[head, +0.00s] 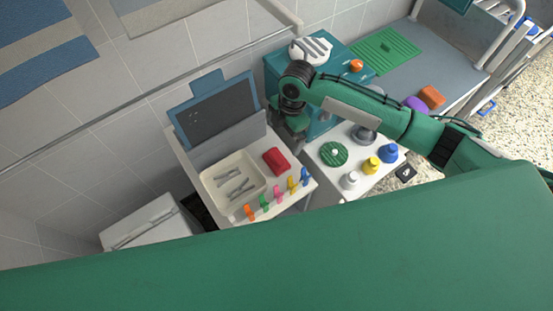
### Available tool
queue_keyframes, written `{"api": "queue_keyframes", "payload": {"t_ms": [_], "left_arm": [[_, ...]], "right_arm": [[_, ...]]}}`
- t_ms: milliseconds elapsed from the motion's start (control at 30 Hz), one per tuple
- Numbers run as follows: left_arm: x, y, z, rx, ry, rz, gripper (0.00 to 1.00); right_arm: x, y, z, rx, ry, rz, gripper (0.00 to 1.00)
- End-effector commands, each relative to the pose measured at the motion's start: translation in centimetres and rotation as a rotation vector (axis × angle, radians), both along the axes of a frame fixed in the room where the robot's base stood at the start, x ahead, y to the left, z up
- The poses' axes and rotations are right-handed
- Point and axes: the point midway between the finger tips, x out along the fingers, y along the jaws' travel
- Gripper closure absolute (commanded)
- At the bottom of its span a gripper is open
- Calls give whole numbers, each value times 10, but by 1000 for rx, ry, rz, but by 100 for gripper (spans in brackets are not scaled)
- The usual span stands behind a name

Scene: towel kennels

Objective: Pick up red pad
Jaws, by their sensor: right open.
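A red pad (277,160) lies on the white surface to the right of a cream tray (207,178). My right arm comes in from the right and bends down at its wrist. My right gripper (296,138) is open, pointing down, a little above and to the right of the red pad in the picture. Its fingertips are small and partly hidden, and I see nothing between them. It appears apart from the pad. My left gripper is not in view.
The tray holds grey tongs or clips (236,188). Several coloured clips (278,198) line the front edge. A dark board (214,112) stands behind. To the right are a green disc (333,154), a yellow pot (371,165) and a blue pot (388,153).

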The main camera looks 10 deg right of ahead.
Motion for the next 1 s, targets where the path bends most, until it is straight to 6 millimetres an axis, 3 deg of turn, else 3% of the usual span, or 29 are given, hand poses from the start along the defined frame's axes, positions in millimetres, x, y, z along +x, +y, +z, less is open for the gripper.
{"api": "queue_keyframes", "payload": {"t_ms": [167,500,767,1000], "left_arm": [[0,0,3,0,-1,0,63],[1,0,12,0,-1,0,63],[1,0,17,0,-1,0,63],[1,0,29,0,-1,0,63]], "right_arm": [[2,-2,-10,-7,6,11,0],[-2,8,-71,-6,6,9,0],[-2,11,-88,-7,4,10,0],[-1,20,-118,-8,5,9,0]]}}
